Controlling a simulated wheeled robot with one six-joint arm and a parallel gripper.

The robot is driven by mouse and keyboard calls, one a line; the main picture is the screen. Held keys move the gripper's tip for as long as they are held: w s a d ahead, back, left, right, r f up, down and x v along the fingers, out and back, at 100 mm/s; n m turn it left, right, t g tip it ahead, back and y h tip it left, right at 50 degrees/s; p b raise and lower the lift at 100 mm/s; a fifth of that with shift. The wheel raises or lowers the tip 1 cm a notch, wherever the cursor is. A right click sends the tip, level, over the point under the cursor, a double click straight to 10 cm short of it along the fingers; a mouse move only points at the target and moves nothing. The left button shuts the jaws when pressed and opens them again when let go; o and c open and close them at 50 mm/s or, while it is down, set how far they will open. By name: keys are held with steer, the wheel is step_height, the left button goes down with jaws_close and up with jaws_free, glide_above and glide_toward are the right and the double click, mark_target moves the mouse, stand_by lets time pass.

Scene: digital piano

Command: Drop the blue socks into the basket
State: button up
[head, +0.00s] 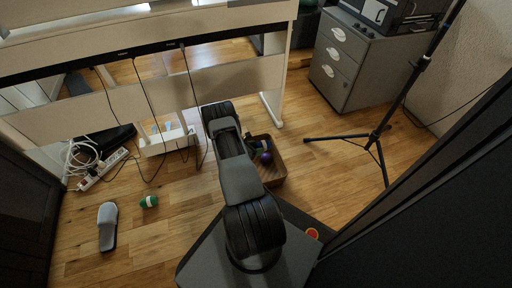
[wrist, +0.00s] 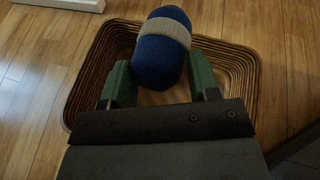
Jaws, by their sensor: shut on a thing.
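The blue socks (wrist: 160,58) are a rolled dark blue bundle with a grey band around it. My gripper (wrist: 160,78) is shut on them, one green finger on each side. In the wrist view the bundle shows over the basket (wrist: 85,85), a brown ribbed container with rounded corners. The socks hide part of its inside. In the head view the basket (head: 277,178) stands on the floor just right of my arm, and the socks (head: 266,158) show small and dark blue within its outline. My arm hides the basket's left part there.
A grey slipper (head: 107,227) and a green rolled bundle (head: 149,202) lie on the wood floor at left. A power strip with cables (head: 102,170) lies near the piano (head: 150,60). A black tripod stand (head: 375,140) and grey drawer cabinet (head: 350,65) stand at right.

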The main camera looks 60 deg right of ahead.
steer(key=shift+f+b, duration=0.3)
steer(key=shift+f, duration=0.45)
steer(key=o, duration=1)
steer(key=p+v, duration=0.5)
steer(key=v, duration=0.9)
steer(key=shift+s+d+r, duration=0.1)
steer(key=shift+d, duration=0.05)
